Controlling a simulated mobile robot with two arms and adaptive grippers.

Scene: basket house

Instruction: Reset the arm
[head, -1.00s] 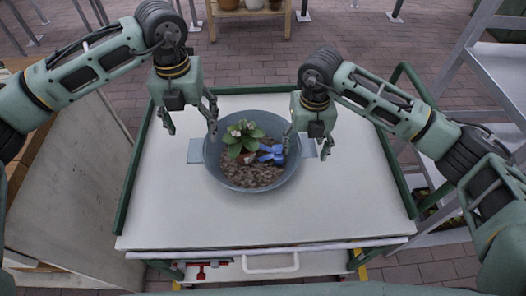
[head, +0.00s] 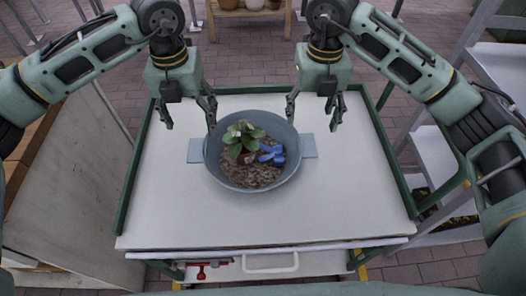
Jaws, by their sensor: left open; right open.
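My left gripper (head: 189,127) is open and empty, above the table just left of the basin. My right gripper (head: 312,124) is open and empty, above the table just right of the basin's far rim. Both point downward. A grey-blue round basin (head: 225,178) stands on the white table (head: 330,210). Inside it are brown soil (head: 250,176), a green leafy plant with pale flowers (head: 242,136), and a blue tool-like object (head: 272,153) at the right side of the soil.
Grey flat handles (head: 309,146) stick out at the basin's sides. Green rails (head: 389,165) edge the table's left and right. A metal shelf (head: 490,75) stands at right, a wooden-topped cabinet (head: 70,185) at left. A wooden stand with pots (head: 248,14) is behind. The table's front is clear.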

